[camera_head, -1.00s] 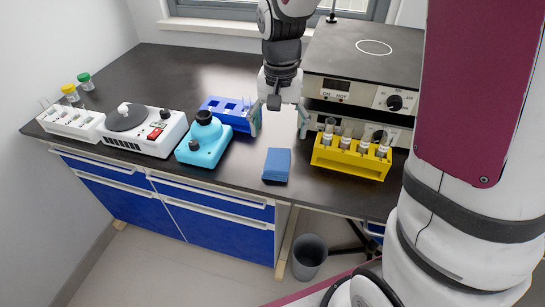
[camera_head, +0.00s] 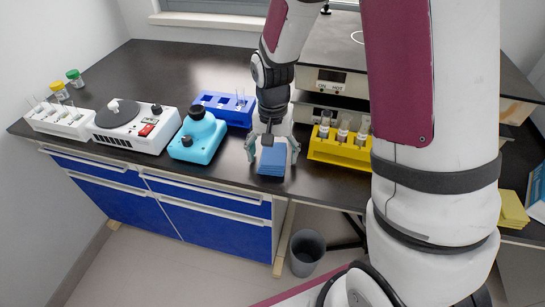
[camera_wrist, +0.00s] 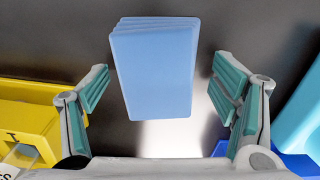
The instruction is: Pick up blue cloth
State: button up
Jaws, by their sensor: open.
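The blue cloth (camera_head: 271,161) is a small folded stack lying on the black bench top near its front edge. In the wrist view the blue cloth (camera_wrist: 157,65) lies ahead of and between my fingers, with dark bench showing on both sides of it. My gripper (camera_head: 271,160) is open and is over the cloth, with one finger on each side. In the wrist view my gripper (camera_wrist: 166,90) has wide-spread teal-padded fingers, and neither touches the cloth. Whether the fingertips reach the bench is hard to tell.
A yellow tube rack (camera_head: 340,152) stands right of my gripper. A cyan device (camera_head: 198,139) and a blue rack (camera_head: 222,108) stand left. A white stirrer (camera_head: 137,128) and a white tube rack (camera_head: 62,121) are farther left.

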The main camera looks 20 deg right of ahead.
aim_at(273, 152)
jog(key=shift+c, duration=0.6)
jog(key=c, duration=1.1)
jog(key=shift+r, duration=0.15)
jog(key=shift+r, duration=0.55)
notch_tip(273, 152, up, 2)
jog(key=shift+r+p, duration=0.2)
jog(key=shift+p, duration=0.1)
jog(key=s+d, duration=0.1)
jog(key=s, duration=0.3)
jog(key=s+d+r+p, duration=0.1)
jog(key=s+d, duration=0.1)
jog(key=s, duration=0.2)
jog(key=s+d, duration=0.2)
jog(key=s, duration=0.3)
jog(key=shift+d+r+p, duration=0.2)
jog(key=shift+d+p, duration=0.05)
jog(key=shift+p, duration=0.15)
jog(key=shift+s+d+p, duration=0.2)
jog(key=shift+s+p, duration=0.25)
jog(key=shift+p, duration=0.15)
jog(key=shift+s+d+p, duration=0.2)
jog(key=shift+s+p, duration=0.25)
jog(key=shift+p, duration=0.15)
